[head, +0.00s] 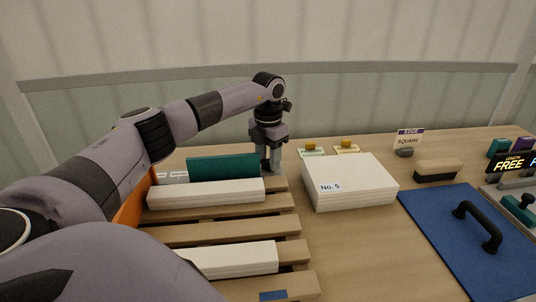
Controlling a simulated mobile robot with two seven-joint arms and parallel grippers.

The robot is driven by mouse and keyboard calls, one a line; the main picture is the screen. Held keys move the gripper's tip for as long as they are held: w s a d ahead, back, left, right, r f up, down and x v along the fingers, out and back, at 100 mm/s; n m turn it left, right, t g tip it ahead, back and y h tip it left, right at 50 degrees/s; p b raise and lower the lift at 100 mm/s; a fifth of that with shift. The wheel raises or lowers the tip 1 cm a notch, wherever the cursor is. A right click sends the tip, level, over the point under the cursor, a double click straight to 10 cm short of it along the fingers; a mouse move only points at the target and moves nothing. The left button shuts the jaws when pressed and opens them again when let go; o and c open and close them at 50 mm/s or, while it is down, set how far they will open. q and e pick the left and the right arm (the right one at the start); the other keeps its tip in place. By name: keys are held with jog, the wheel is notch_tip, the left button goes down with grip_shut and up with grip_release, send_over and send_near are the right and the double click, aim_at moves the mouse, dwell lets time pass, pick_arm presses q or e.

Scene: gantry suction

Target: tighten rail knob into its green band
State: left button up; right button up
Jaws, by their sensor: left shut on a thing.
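My left gripper (270,160) points down at the back right corner of the slatted pallet. Its fingers are shut at the right end of a teal block (222,168); the exact contact is too small to see. At the right edge is a grey rail fixture (495,194) with a teal part and a small dark knob (527,199), likely the rail knob, far from my left gripper. My right gripper is not in view.
The wooden pallet (235,235) bears white stacks (207,193). A white stack marked "No. 5" (350,180) stands mid-table. A blue mat (465,240) with a black handle (478,226), a brush (437,171) and an "EDGE SQUARE" sign (409,139) are to the right.

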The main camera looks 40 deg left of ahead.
aim_at(268, 161)
pick_arm(q)
jog(key=shift+w+r+m+p, duration=0.1)
jog(key=shift+m+p, duration=0.45)
jog(key=shift+m, duration=1.25)
jog(key=o, duration=1.1)
jog(key=shift+c, duration=0.2)
notch_tip(268, 161, up, 7)
jog(key=shift+r+b, duration=0.1)
jog(key=shift+b, duration=0.35)
